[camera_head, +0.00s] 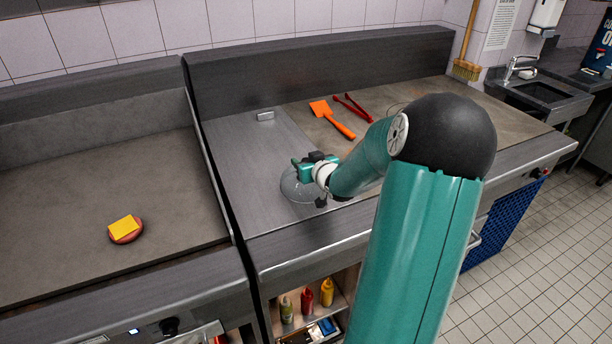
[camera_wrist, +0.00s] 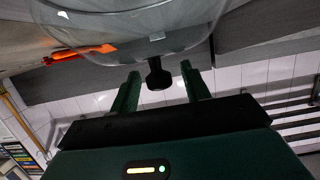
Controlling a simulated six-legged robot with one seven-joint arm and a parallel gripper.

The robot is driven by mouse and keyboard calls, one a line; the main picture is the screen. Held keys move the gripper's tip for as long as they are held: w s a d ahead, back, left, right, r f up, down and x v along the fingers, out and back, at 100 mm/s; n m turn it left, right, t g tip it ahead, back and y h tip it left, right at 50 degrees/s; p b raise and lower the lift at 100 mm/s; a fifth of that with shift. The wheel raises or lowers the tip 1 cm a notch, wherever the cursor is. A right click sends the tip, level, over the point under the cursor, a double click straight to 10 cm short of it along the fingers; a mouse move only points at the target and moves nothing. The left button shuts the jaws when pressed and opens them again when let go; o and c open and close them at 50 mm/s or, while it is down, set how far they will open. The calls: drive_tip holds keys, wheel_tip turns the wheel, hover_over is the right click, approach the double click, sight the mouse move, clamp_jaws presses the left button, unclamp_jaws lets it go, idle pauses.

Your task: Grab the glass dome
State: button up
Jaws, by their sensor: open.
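The clear glass dome (camera_head: 293,188) stands on the grey steel counter in the head view, partly hidden behind my arm and gripper. In the wrist view the dome (camera_wrist: 150,38) fills the top of the picture, and its black knob (camera_wrist: 158,76) shows between my fingers. My gripper (camera_wrist: 159,80) is open, with one green finger on each side of the knob; a gap shows on both sides. In the head view my gripper (camera_head: 305,165) is at the dome; its fingertips are hard to make out there.
An orange spatula (camera_head: 331,118) and red tongs (camera_head: 353,107) lie on the counter behind. A patty with a yellow cheese slice (camera_head: 125,228) lies on the left griddle. Sauce bottles (camera_head: 307,301) stand on a shelf below. The steel counter (camera_head: 235,150) left of the dome is clear.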

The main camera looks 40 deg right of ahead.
clamp_jaws()
drive_tip(key=shift+w, duration=0.1)
drive_tip(key=shift+r, duration=0.2)
